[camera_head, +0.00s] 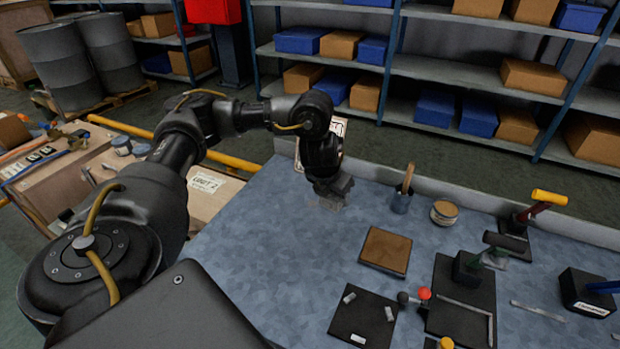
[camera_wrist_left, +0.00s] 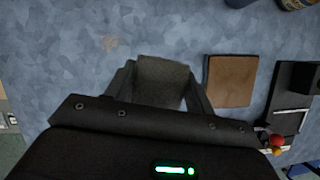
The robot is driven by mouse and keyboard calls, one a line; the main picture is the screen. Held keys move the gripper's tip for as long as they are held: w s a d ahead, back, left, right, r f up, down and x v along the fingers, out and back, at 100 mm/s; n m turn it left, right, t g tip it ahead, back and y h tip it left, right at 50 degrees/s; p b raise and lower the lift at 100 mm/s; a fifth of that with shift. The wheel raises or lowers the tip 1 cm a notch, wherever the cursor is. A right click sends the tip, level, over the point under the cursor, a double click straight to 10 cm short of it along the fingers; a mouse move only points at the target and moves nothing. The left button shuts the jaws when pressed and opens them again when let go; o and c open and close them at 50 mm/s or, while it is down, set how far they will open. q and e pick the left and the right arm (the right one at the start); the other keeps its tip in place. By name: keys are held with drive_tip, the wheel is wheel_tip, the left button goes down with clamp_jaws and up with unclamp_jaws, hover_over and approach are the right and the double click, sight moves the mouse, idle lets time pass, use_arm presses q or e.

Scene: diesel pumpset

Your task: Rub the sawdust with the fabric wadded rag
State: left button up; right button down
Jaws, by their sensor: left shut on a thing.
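My left gripper (camera_head: 332,196) reaches down over the blue-grey bench top, towards its back left part. It is shut on a grey wadded rag (camera_wrist_left: 163,82), which shows between the two fingers in the left wrist view. The rag is low at the bench; I cannot tell for sure whether it touches the surface. A faint tan patch, likely the sawdust (camera_wrist_left: 110,43), lies on the bench beyond the rag and to its left in the left wrist view. I cannot make out the sawdust in the head view. My right gripper is not in view.
A brown square board (camera_head: 386,250) lies right of the gripper. The bench's left part is clear.

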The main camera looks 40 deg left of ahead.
use_arm(q)
drive_tip(key=a+f+m+h, duration=0.1)
drive_tip(key=a+m+h, duration=0.1)
drive_tip(key=a+m, duration=0.4)
drive_tip(key=a, duration=0.2)
drive_tip(key=shift+a+g, duration=0.3)
drive_tip(key=shift+f+b, duration=0.15)
drive_tip(key=shift+b, duration=0.2)
